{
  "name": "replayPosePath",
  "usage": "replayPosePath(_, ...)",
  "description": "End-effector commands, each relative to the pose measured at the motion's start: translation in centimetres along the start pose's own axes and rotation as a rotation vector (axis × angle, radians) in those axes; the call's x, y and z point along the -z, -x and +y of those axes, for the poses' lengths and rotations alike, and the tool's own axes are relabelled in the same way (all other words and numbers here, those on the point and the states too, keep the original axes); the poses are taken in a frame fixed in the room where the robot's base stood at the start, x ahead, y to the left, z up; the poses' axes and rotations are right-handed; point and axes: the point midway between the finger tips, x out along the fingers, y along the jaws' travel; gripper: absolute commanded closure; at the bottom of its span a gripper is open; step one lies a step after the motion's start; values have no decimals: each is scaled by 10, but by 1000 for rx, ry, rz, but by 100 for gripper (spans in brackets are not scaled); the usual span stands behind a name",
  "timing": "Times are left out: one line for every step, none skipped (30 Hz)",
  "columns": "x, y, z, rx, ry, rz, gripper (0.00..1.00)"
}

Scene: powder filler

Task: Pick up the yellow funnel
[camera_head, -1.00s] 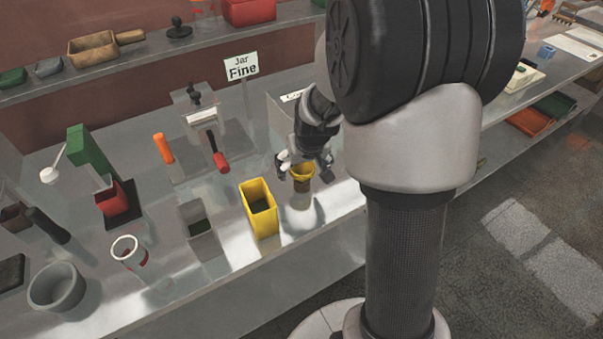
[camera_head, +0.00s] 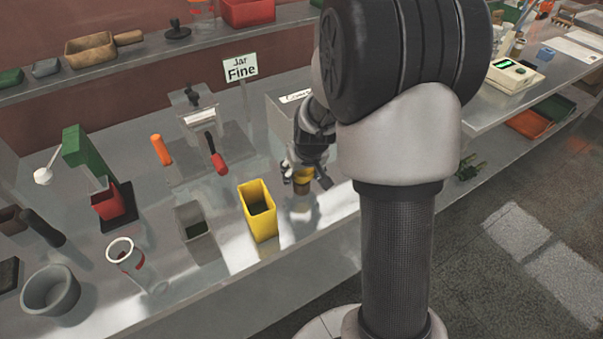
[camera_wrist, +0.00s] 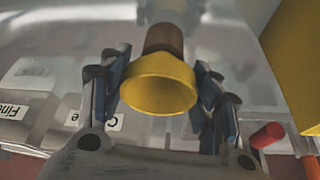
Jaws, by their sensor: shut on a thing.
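The yellow funnel (camera_wrist: 158,84) is between the two fingers of my gripper (camera_wrist: 163,88) in the wrist view, its wide mouth toward the camera. My gripper is shut on it. A brown cylinder-shaped part (camera_wrist: 164,38) shows just beyond the funnel; I cannot tell whether it touches the funnel. In the head view, my gripper (camera_head: 304,178) is low over the metal bench, right of the yellow square container, and mostly hides the funnel (camera_head: 304,172). The brown part (camera_head: 302,187) shows just below it.
The yellow square container (camera_head: 259,222) stands close to the left of my gripper. A grey open container (camera_head: 194,230), a clear jar (camera_head: 122,256) and a grey bowl (camera_head: 50,292) stand further left. The bench's front edge is close.

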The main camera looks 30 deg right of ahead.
Motion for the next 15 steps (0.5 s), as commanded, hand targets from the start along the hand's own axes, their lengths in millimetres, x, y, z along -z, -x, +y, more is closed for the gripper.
replayPosePath(0,0,0,0,0,0,58)
replayPosePath(0,0,0,0,0,0,60)
replayPosePath(0,0,0,0,0,0,63)
replayPosePath(0,0,0,0,0,0,65)
replayPosePath(0,0,0,0,0,0,67)
replayPosePath(0,0,0,0,0,0,67)
replayPosePath(0,0,0,0,0,0,67)
replayPosePath(0,0,0,0,0,0,67)
replayPosePath(0,0,0,0,0,0,67)
replayPosePath(0,0,0,0,0,0,67)
replayPosePath(0,0,0,0,0,0,67)
replayPosePath(1,1,0,0,0,0,67)
replayPosePath(1,3,0,0,0,1,67)
replayPosePath(2,5,0,0,0,2,67)
replayPosePath(4,9,0,0,1,3,67)
